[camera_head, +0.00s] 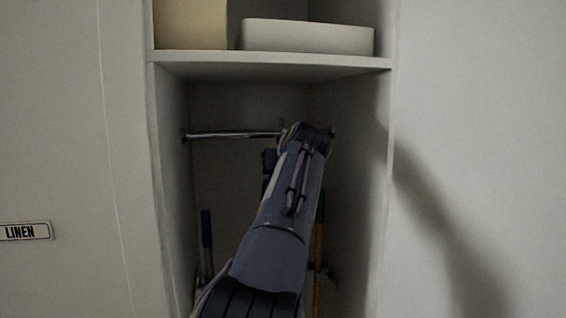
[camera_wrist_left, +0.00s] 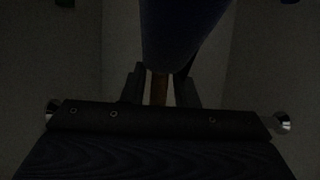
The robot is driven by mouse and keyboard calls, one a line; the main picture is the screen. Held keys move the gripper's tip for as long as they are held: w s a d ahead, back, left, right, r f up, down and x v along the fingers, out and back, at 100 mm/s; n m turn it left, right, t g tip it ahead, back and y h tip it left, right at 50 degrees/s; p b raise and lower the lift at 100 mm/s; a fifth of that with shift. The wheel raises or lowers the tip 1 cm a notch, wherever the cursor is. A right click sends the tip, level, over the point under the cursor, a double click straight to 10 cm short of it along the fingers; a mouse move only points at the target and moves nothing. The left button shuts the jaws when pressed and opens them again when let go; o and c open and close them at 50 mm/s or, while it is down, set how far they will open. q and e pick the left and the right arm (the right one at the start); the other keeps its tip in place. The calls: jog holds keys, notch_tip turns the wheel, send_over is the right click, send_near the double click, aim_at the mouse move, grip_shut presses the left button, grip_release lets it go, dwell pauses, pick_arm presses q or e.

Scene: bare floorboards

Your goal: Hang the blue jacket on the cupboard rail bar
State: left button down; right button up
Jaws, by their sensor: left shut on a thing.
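The chrome rail bar (camera_head: 228,135) spans the cupboard below the shelf. My left arm covers its right part in the head view. My left gripper (camera_wrist_left: 159,80) shows in the left wrist view, shut on a narrow brown piece just below the blue jacket (camera_wrist_left: 183,32). That view is dark, and how the brown piece joins the jacket is unclear. Bright rail ends (camera_wrist_left: 282,122) show either side of the gripper body. Whether anything touches the rail is hidden. My right gripper is not in view.
The cupboard's side walls are close on both sides. A shelf (camera_head: 270,67) above carries a beige box (camera_head: 190,24) and a white bin (camera_head: 307,38). A blue-topped handle (camera_head: 206,228) stands at left, a wooden handle (camera_head: 318,270) at right. A LINEN label (camera_head: 24,231) is outside.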

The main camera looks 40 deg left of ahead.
pick_arm(q)
jog(key=shift+w+a+r+p, duration=0.1)
jog(key=shift+w+a+p, duration=0.8)
jog(key=shift+p, duration=0.35)
jog(key=shift+w+a+r+p, duration=0.1)
jog(key=shift+w+a+p, duration=0.6)
jog(key=shift+a+p, duration=0.55)
jog(key=shift+w+a+r+p, duration=0.1)
jog(key=shift+w+a+p, duration=0.75)
jog(key=shift+p, duration=0.45)
jog(key=shift+f+b, duration=1.4)
jog(key=shift+f, duration=0.05)
jog(key=shift+s, duration=0.1)
